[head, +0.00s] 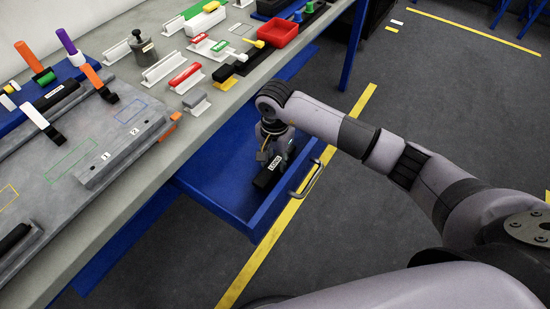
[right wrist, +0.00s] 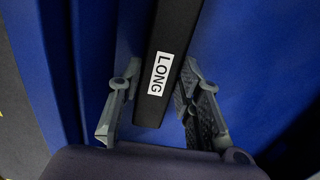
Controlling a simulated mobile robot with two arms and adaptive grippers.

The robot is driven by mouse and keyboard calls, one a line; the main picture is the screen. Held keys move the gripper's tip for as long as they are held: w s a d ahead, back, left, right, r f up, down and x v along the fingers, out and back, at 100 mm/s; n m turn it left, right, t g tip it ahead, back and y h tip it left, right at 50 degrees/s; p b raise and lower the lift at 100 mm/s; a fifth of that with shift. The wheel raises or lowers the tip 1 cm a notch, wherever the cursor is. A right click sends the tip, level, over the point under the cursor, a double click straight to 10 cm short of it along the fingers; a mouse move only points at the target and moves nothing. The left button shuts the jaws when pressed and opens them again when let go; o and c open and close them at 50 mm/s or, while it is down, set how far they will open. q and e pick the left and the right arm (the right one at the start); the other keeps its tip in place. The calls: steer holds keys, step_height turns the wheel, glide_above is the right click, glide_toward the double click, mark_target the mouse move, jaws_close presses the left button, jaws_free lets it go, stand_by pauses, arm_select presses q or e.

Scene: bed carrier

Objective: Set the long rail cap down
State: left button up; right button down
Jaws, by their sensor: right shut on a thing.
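The long rail cap (head: 265,180) is a black bar with a white LONG label, inside or just over the open blue drawer (head: 225,192). My right gripper (head: 275,155) reaches down into the drawer from above and is shut on the cap. In the right wrist view the cap (right wrist: 172,45) runs away from me between the two fingers (right wrist: 160,72), with blue drawer surface behind it. Whether the cap touches the drawer floor I cannot tell. My left gripper is not in view.
The drawer's metal handle (head: 308,179) is at its front. The grey workbench (head: 155,190) above holds a grey fixture board (head: 85,215), a red bin (head: 278,32), and several rail pieces and tools. A yellow floor line (head: 258,258) runs beside the drawer.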

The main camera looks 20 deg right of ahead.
mark_target(275, 163)
steer(key=c, duration=1.6)
jaws_free()
steer(key=shift+f, duration=0.15)
steer(key=o, duration=0.5)
steer(key=shift+r, duration=0.65)
step_height(275, 163, up, 11)
steer(key=shift+r+b, duration=0.1)
steer(key=shift+b, duration=0.55)
